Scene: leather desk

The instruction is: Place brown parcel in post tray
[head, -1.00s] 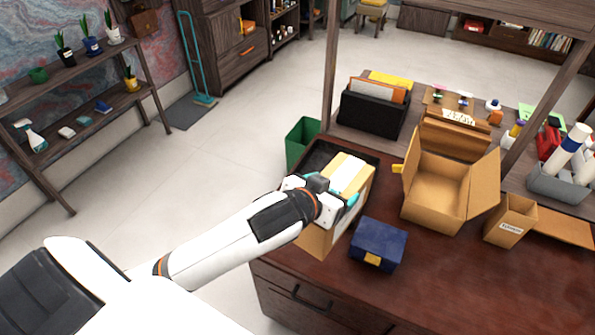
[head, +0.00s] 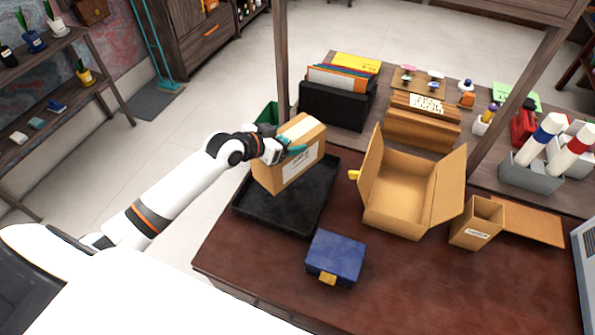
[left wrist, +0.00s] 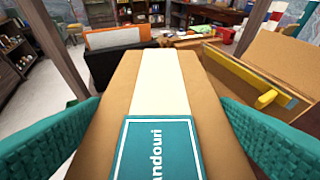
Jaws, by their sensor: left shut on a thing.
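The brown parcel (head: 290,156) is a cardboard box with a pale tape strip and a white label. My left gripper (head: 285,149) is shut on it, and its teal fingers lie along the parcel's sides. The post tray (head: 310,205) is black and shallow, on the desk's left end. The parcel is over the tray's back left part; whether its bottom touches the tray cannot be told. My right gripper is not in view.
A blue box (head: 336,255) with a yellow clasp stands in front of the tray. An open cardboard box (head: 400,195) stands to its right. A black file holder (head: 333,105) is behind. The front of the desk (head: 430,290) is clear.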

